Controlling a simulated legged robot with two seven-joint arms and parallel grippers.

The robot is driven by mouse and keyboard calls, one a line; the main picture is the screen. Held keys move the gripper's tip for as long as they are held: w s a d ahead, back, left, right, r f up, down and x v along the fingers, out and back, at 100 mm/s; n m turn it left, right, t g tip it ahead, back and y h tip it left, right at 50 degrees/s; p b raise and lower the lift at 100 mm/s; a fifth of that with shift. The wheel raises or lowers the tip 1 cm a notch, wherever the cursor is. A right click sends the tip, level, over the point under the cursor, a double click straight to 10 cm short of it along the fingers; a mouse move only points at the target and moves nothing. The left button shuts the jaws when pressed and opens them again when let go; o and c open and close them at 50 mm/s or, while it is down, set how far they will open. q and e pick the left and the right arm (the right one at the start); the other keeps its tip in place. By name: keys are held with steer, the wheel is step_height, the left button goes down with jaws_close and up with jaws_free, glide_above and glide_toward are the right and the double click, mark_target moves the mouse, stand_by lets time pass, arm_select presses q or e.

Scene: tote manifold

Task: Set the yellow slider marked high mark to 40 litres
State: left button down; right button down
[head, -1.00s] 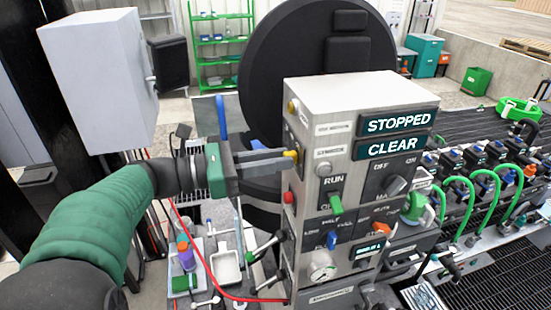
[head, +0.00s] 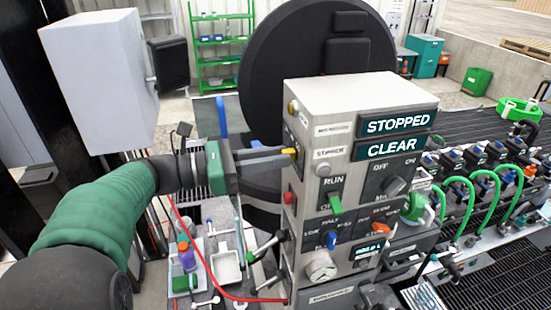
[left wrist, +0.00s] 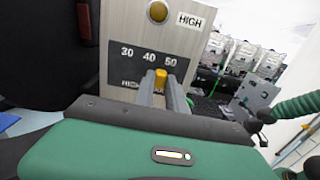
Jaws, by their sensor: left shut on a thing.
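The yellow slider (left wrist: 161,76) stands on the side face of the control box. The dark scale plate (left wrist: 126,62) behind it reads 30, 40 and 50, and its lower lettering is partly hidden. In the left wrist view the slider shows just below the gap between 40 and 50; its exact mark is hard to read. My left gripper (left wrist: 160,90) is shut on the slider, one finger on each side. In the head view my left gripper (head: 288,155) reaches the box from the left, with the yellow slider tip (head: 292,152) at its fingertips. My right gripper is out of view.
A round yellow button (left wrist: 157,11) and a HIGH label (left wrist: 190,20) sit above the scale. The box front has STOPPED (head: 396,123) and CLEAR (head: 391,147) displays and several knobs. A red cable (head: 195,243) hangs below my left arm.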

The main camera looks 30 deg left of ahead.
arm_select(q)
steer(key=shift+w+a+r, duration=0.1)
steer(key=shift+w+a, duration=0.7)
steer(key=shift+a, duration=0.1)
steer(key=shift+w+a, duration=0.15)
steer(key=c, duration=1.4)
jaws_free()
steer(key=shift+d, duration=0.2)
steer(key=shift+o, duration=0.2)
steer(key=shift+d, duration=0.15)
steer(key=p+v, duration=0.5)
steer(key=v, duration=1.2)
